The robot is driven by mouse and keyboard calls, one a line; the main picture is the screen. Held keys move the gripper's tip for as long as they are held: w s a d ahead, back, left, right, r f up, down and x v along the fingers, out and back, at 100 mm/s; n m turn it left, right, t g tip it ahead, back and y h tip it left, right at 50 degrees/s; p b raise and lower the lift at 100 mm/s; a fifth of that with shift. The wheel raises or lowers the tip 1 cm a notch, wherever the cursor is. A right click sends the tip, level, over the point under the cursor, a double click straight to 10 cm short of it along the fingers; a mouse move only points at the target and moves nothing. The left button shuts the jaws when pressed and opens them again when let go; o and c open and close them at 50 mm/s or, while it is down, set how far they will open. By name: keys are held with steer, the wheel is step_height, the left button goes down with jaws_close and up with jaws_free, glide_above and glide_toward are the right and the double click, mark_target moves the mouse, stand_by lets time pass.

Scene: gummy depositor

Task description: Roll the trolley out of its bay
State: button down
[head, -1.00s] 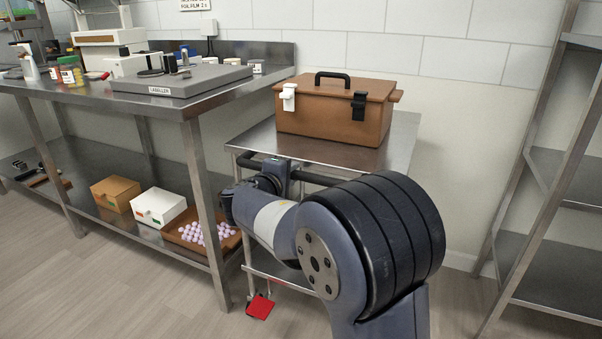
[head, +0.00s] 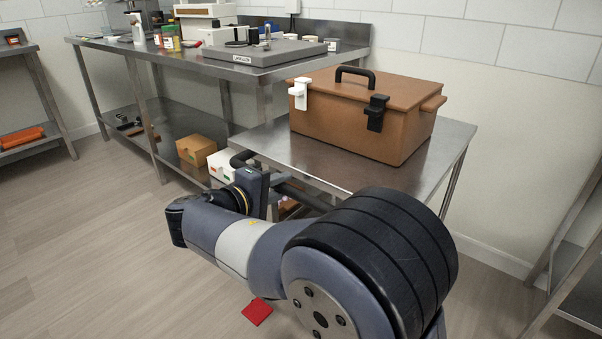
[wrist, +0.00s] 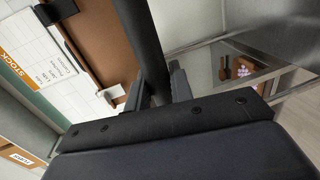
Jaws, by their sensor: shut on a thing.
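The steel trolley (head: 268,143) stands out in front of the bench and clear of the wall, with a closed brown case (head: 345,130) on its top. The case has a black handle, one white latch and one black latch. A dark push bar (head: 310,198) runs along the trolley's near side. My gripper (head: 274,187) is at this bar. In the wrist view, the fingers of my gripper (wrist: 155,88) are shut around the dark bar (wrist: 144,35). A red pedal (head: 257,311) shows low by the trolley. My arm hides most of the trolley's lower part.
A steel bench (head: 190,64) with equipment on top stands behind and left of the trolley. Its lower shelf holds a cardboard box (head: 196,150) and a white box (head: 222,166). A steel rack (head: 577,285) stands at the right. Open floor (head: 90,240) lies at the left.

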steer(key=shift+f+v, duration=0.25)
steer(key=shift+v, duration=0.75)
steer(key=shift+f+v, duration=0.25)
steer(key=shift+v, duration=0.75)
steer(key=shift+s, duration=0.1)
steer(key=c, duration=1.3)
jaws_free()
steer(key=shift+r, duration=0.1)
steer(key=p+v, duration=0.3)
steer(key=v, duration=0.8)
steer(key=shift+p, duration=0.3)
